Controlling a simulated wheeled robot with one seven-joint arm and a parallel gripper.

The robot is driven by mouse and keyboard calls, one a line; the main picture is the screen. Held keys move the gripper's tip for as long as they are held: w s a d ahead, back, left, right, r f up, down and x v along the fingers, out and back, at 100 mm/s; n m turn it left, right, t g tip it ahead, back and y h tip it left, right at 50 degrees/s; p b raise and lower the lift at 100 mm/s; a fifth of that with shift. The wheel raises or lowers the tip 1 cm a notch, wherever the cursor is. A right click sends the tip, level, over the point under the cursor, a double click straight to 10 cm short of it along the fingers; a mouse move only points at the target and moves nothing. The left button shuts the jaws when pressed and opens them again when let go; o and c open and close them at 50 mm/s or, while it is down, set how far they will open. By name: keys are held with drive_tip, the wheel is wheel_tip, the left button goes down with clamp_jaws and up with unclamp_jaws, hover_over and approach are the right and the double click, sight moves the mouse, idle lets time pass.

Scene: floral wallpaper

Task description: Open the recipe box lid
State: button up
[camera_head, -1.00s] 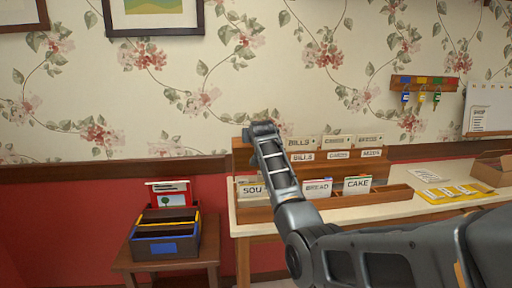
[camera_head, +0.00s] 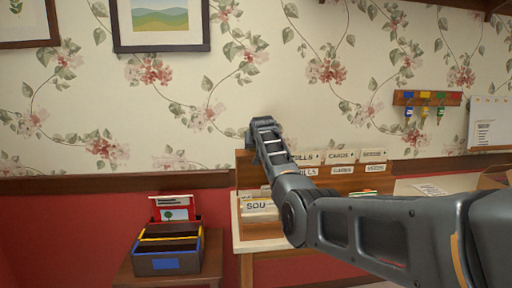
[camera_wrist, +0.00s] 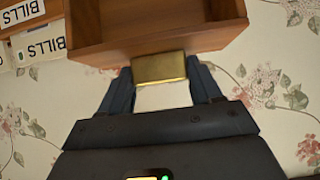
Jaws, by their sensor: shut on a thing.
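A wooden box-like part (camera_wrist: 160,38) fills the top of the wrist view, with a brass piece (camera_wrist: 159,68) on its near edge. My gripper (camera_wrist: 160,88) is shut on the brass piece, one dark finger on each side. In the head view, my gripper (camera_head: 264,130) is at the upper left corner of the wooden rack (camera_head: 243,172) with BILLS and CARDS labels. Cards marked SOU (camera_head: 258,206) stand below it. My arm hides much of the front cards. I cannot tell whether the wooden part is the recipe box lid or its body.
A dark box with coloured edges (camera_head: 166,262) sits on a small table (camera_head: 125,273) at the left. Keys hang from a wall rack (camera_head: 427,98) at the right.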

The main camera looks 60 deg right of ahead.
drive_tip(key=shift+w+r, duration=0.1)
drive_tip(key=shift+r, duration=0.4)
drive_tip(key=o, duration=1.5)
drive_tip(key=shift+f, duration=0.3)
drive_tip(key=shift+s+a, duration=0.1)
drive_tip(key=shift+s, duration=0.1)
drive_tip(key=shift+b+v, duration=0.45)
drive_tip(key=shift+v, duration=3.35)
